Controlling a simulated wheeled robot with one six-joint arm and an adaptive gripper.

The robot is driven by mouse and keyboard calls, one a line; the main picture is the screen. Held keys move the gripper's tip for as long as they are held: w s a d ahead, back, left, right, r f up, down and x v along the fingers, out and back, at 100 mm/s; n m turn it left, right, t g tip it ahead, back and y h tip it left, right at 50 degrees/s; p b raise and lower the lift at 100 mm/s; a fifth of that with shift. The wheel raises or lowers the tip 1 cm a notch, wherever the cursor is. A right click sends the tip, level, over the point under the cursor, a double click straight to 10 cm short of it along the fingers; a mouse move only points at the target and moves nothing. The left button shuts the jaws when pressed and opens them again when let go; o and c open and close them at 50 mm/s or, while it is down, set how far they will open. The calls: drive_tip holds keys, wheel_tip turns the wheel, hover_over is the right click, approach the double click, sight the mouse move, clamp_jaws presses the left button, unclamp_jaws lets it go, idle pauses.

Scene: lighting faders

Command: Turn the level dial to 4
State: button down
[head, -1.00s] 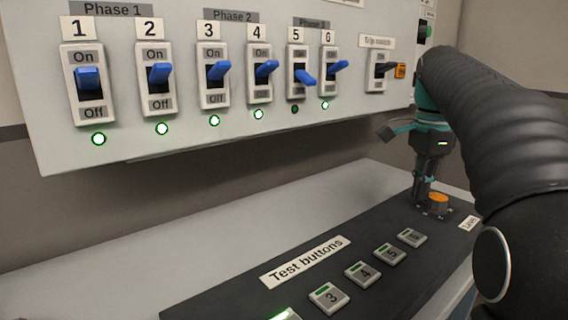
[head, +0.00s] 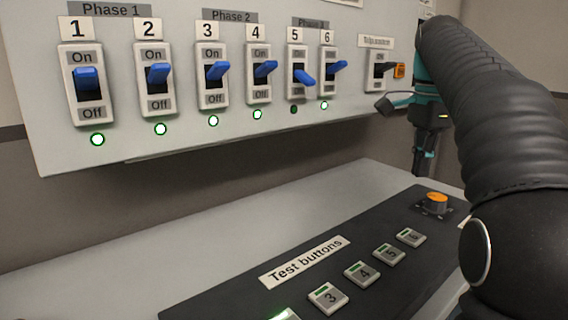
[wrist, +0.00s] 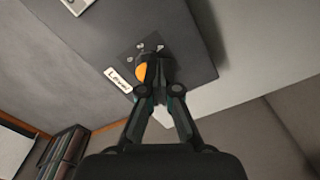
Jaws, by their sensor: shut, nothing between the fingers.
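The level dial (head: 436,201) is a dark knob with an orange top at the far right end of the dark sloping console. It also shows in the wrist view (wrist: 142,72), partly covered by my fingers. Small marks surround it, too small to read, so I cannot tell its setting. Its white label (wrist: 118,79) lies beside it. My gripper (head: 420,172) is shut and empty, apart from the dial, behind and above it in the head view. In the wrist view my closed fingertips (wrist: 160,72) overlap the dial's edge in the picture.
Test buttons (head: 362,272) line the console left of the dial. The upright panel (head: 200,130) behind carries several blue-levered switches (head: 157,75), with lit green lamps under most. A switch with an orange part (head: 398,71) is close to my arm.

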sight(440, 197)
drive_tip(key=shift+r, duration=0.6)
drive_tip(key=d, duration=0.1)
drive_tip(key=s+d, duration=0.1)
drive_tip(key=d, duration=0.1)
drive_tip(key=shift+s+d+r, duration=0.2)
drive_tip(key=shift+s+r, duration=0.1)
drive_tip(key=shift+s, duration=0.05)
drive_tip(key=shift+s+d+n, duration=0.15)
drive_tip(key=shift+d+n, duration=0.15)
drive_tip(key=shift+n, duration=0.1)
drive_tip(key=n, duration=0.2)
drive_tip(key=d+n, duration=0.1)
drive_tip(key=n, duration=0.1)
drive_tip(key=shift+s+d+r, duration=0.1)
drive_tip(key=shift+s+r, duration=0.05)
drive_tip(key=shift+s, duration=0.25)
drive_tip(key=shift+s+d+f+n+b, duration=0.15)
drive_tip(key=shift+f+n+b, duration=0.8)
drive_tip(key=shift+n, duration=2.25)
drive_tip(key=shift+s+d+f+n+b, duration=0.3)
drive_tip(key=shift+f+n, duration=1.05)
drive_tip(key=shift+n, duration=1.85)
drive_tip(key=shift+s+f+n+b, duration=0.1)
drive_tip(key=shift+f+n+b, duration=0.9)
drive_tip(key=shift+n, duration=2.2)
drive_tip(key=shift+w+f+p, duration=0.15)
drive_tip(key=shift+p, duration=0.2)
